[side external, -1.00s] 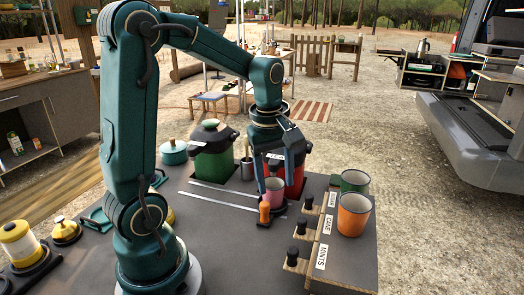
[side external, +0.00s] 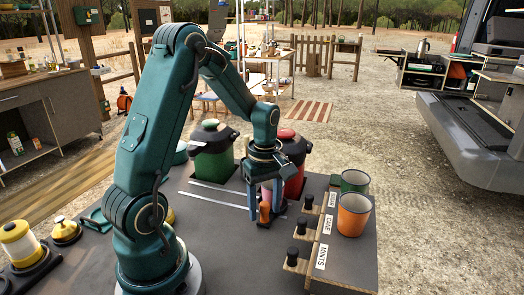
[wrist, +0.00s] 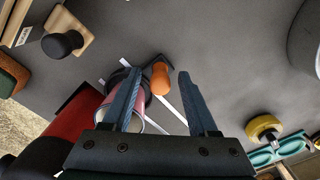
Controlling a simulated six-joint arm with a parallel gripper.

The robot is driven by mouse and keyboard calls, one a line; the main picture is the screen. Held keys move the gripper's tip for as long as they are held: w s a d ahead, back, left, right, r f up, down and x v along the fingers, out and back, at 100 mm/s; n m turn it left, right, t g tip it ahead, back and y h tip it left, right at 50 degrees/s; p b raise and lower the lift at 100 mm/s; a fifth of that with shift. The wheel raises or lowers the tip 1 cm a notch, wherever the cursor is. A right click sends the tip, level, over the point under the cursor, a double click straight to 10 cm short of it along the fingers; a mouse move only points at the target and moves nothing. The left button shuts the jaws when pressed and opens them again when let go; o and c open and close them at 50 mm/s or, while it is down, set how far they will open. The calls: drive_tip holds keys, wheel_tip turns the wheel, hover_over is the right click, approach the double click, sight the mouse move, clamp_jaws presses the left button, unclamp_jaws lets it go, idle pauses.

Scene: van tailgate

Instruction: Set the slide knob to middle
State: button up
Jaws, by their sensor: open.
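The slide knob (side external: 265,212) is a small upright orange handle on a dark base. It stands near the right end of two pale rails (side external: 217,199) on the dark table. My gripper (side external: 265,215) points down and is open, with one finger on each side of the knob in the side view. In the wrist view the orange knob (wrist: 160,79) shows between the two fingertips, nearer the left one. I cannot tell whether a finger touches it. My fingers partly hide the knob's base and the rails. I see no marking for the middle.
A pink cup (wrist: 107,107) stands close beside the knob, partly behind my left finger in the wrist view. Green (side external: 212,160) and red (side external: 293,178) lidded canisters stand behind. A labelled rack with black knobs and an orange cup (side external: 354,215) is at right.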

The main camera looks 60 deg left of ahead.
clamp_jaws()
idle(1.4)
